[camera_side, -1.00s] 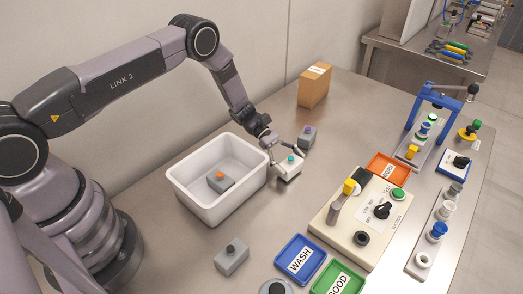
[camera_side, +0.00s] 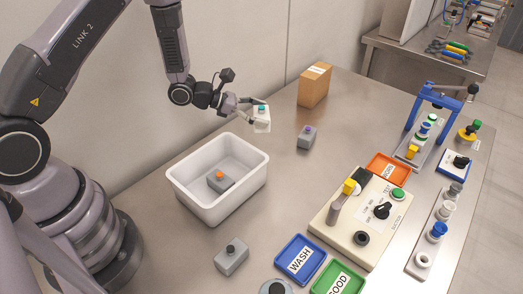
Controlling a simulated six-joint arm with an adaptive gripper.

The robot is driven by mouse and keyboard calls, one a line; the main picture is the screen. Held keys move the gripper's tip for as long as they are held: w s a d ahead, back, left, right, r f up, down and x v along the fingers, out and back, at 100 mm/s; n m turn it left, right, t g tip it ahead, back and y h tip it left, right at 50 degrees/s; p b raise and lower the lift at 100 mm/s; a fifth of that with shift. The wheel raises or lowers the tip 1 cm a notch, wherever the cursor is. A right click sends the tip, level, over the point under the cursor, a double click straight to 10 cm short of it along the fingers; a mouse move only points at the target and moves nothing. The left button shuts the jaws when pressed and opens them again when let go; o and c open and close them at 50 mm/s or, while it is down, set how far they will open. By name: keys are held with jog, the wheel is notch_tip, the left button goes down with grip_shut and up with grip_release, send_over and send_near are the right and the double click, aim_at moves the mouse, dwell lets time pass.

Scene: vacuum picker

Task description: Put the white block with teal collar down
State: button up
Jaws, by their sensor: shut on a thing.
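The white block with teal collar (camera_side: 262,121) is held up in the air, above the table behind the right rim of the white bin in the picture. It looks tilted, with its teal collar near the top. My gripper (camera_side: 254,111) is shut on it, coming from the left. Part of the block's side is hidden by the fingers. The block is apart from the table and from the bin.
A white bin (camera_side: 183,194) holds a grey block with an orange collar (camera_side: 220,180). A grey block with a purple collar (camera_side: 306,139) and a cardboard box (camera_side: 315,85) stand to the right. Trays, the tester (camera_side: 340,235) and a blue frame (camera_side: 436,98) fill the right side.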

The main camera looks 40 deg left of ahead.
jog(key=s+a+n+t+y, duration=0.3)
jog(key=s+a+n+y, duration=0.15)
jog(key=a, duration=0.25)
send_over(264, 135)
notch_tip(264, 135, down, 10)
jog(key=shift+s+r, duration=0.1)
jog(key=shift+w+f, duration=0.2)
jog(key=shift+f, duration=1.5)
jog(key=o, duration=1.2)
jog(key=shift+f, duration=0.15)
